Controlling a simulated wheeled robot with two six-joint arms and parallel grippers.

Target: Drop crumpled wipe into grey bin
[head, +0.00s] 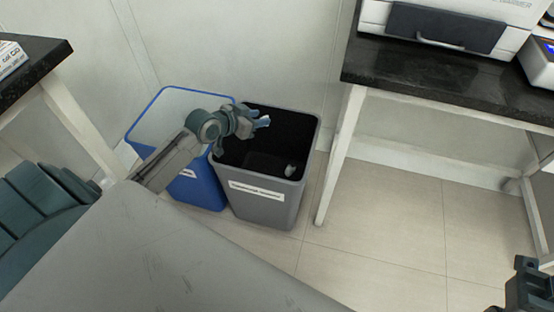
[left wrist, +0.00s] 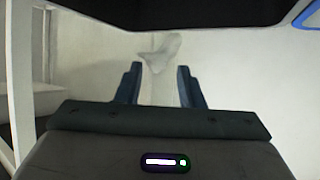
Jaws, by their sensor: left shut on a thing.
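The grey bin (head: 262,204) stands on the floor, with a white label on its front and a dark inside. My left gripper (head: 256,122) is above the bin's opening, near its back left part. It is shut on the crumpled wipe (head: 264,121), a small pale bluish piece at the fingertips. In the left wrist view the wipe (left wrist: 160,50) is pale and sticks out beyond my left gripper's fingers (left wrist: 158,86). A small pale thing (head: 290,170) shows inside the bin at its right. My right gripper (head: 526,285) is partly in view at the lower right corner; its jaws are unclear.
A blue bin (head: 203,190) stands directly left of the grey one. A dark-topped bench (head: 440,85) with white legs and equipment is at the right. Another dark bench (head: 35,58) is at the upper left. The tiled floor (head: 375,225) at the right is clear.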

